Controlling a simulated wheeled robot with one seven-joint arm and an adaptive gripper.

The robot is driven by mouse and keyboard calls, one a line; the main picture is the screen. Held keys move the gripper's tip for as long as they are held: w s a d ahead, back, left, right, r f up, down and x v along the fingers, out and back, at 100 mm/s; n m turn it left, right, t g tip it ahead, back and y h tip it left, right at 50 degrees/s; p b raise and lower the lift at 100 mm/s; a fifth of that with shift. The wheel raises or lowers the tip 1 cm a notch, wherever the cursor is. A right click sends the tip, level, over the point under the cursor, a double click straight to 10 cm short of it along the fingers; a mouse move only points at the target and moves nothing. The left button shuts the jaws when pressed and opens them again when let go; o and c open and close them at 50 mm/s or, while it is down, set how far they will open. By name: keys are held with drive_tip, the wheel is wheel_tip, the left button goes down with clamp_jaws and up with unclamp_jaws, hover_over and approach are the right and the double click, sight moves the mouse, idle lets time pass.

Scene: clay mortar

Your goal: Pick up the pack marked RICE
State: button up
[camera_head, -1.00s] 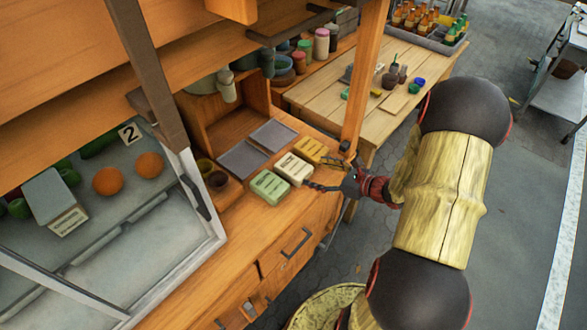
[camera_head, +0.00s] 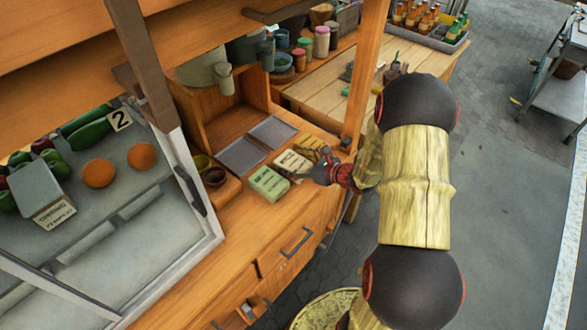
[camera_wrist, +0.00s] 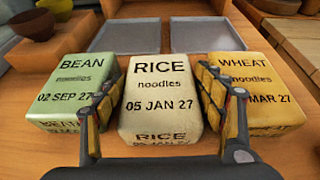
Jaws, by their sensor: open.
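The cream pack marked RICE (camera_wrist: 159,95) stands in the middle of the wrist view, between a green pack marked BEAN (camera_wrist: 72,88) and a yellow pack marked WHEAT (camera_wrist: 250,88). My gripper (camera_wrist: 160,112) is open, with one finger on each side of the RICE pack, near the gaps to its neighbours. I cannot tell whether the fingers touch it. In the head view, the RICE pack (camera_head: 291,162) is partly hidden by my gripper (camera_head: 308,167). The BEAN pack (camera_head: 268,183) is clear there, and the WHEAT pack (camera_head: 309,146) is partly covered.
Two grey trays (camera_head: 241,157) (camera_head: 272,131) lie behind the packs on the wooden counter (camera_head: 222,222). Small bowls (camera_head: 213,175) stand to the left. A wooden post (camera_head: 361,85) rises close to my arm, and a glass case (camera_head: 100,220) is at the left.

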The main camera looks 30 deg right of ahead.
drive_tip(key=shift+w, duration=0.1)
drive_tip(key=shift+c, duration=1.3)
drive_tip(key=c, duration=0.7)
